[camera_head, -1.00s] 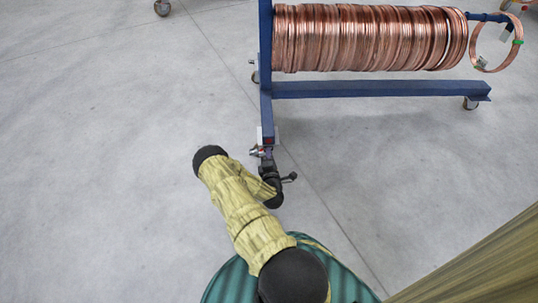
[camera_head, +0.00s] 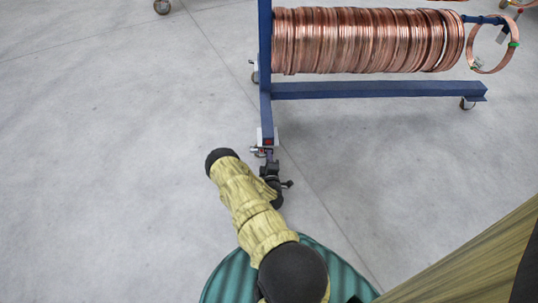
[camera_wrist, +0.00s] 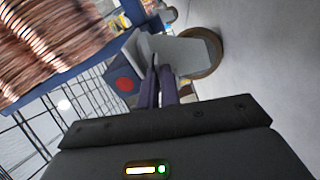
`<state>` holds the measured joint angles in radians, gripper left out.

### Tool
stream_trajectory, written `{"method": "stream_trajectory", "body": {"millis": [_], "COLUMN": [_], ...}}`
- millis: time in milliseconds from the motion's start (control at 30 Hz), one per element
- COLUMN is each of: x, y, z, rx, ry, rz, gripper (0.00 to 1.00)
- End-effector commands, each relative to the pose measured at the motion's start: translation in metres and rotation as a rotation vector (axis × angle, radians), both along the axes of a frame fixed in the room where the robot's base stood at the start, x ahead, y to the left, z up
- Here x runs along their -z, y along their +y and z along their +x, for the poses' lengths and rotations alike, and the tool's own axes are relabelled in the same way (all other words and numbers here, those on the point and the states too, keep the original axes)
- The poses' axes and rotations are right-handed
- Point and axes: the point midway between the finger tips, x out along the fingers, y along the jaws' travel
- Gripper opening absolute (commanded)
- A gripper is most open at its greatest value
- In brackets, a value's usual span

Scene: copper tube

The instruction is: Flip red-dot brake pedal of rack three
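A red dot (camera_head: 268,142) marks the near end of the blue rack's (camera_head: 370,90) foot. In the wrist view the red dot (camera_wrist: 124,84) is on the blue end face, left of my fingers. A caster wheel (camera_wrist: 212,50) with a grey metal bracket and plate (camera_wrist: 180,55) is just beyond the fingertips; the plate looks like the brake pedal. My gripper (camera_wrist: 155,62) has its two dark fingers together, tips at the grey plate's near edge. I cannot tell whether they touch it. In the head view my gripper (camera_head: 268,158) is right at the foot's end.
Copper tube coils (camera_head: 360,40) hang on the rack's bar, with a single loose coil (camera_head: 493,42) at its right end. Another caster (camera_head: 161,6) stands at the top left. The grey floor (camera_head: 110,150) left of the rack is clear.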

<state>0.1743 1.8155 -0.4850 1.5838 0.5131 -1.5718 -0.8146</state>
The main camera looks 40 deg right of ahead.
Motion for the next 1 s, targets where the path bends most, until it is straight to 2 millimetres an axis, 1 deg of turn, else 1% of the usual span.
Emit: {"method": "stream_trajectory", "body": {"millis": [200, 533, 600, 667, 1000], "x": [0.0024, 0.0032, 0.0032, 0.0029, 0.0017], "y": [0.0019, 0.0012, 0.0012, 0.0009, 0.0009], "z": [0.0004, -0.0002, -0.0002, -0.0002, -0.0013], "rx": [-0.003, -0.002, -0.003, -0.001, 0.001], "ry": [-0.027, -0.028, -0.028, -0.029, -0.029], "rz": [0.04, 0.044, 0.043, 0.042, 0.04], "gripper": [0.0, 0.0, 0.16, 0.26, 0.26]}}
